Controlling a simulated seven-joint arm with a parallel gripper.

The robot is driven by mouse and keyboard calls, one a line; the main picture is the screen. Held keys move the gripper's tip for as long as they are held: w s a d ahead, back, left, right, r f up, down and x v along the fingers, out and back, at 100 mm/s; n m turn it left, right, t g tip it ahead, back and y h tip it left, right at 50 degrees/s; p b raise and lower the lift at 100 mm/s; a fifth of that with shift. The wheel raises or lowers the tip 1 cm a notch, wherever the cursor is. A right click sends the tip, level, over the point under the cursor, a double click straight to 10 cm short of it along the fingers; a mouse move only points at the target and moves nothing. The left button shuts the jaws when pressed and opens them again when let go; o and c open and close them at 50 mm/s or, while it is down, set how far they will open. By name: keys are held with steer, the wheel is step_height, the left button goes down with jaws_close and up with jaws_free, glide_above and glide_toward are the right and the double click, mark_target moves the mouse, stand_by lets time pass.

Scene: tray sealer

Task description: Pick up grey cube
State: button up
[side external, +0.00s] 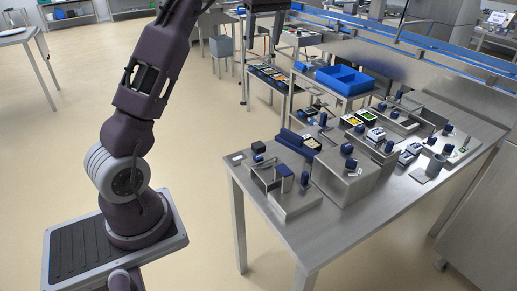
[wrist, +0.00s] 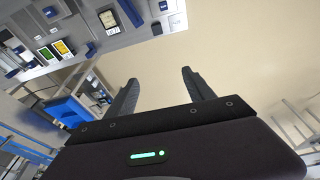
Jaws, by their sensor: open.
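A small grey block (side external: 435,166) stands on a flat grey plate near the right side of the steel worktable; it may be the grey cube, but it is too small to be sure. I cannot pick it out surely in the wrist view. My gripper (wrist: 160,74) is open in the wrist view, its two dark fingers apart with nothing between them. It points over bare floor, with the worktable's edge at the upper left.
The worktable (side external: 335,243) carries several steel fixtures with blue knobs, and food trays (side external: 375,134). A blue divided bin (side external: 345,79) stands on a cart behind it; a blue bin also shows in the wrist view (wrist: 66,111). Open floor lies between my base and the table.

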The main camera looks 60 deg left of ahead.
steer(key=a+f, duration=0.1)
steer(key=f, duration=0.1)
glide_toward(259, 145)
steer(key=f, duration=0.2)
steer(key=x, duration=0.8)
steer(key=shift+a+r, duration=0.15)
steer(key=shift+a, duration=0.1)
jaws_close()
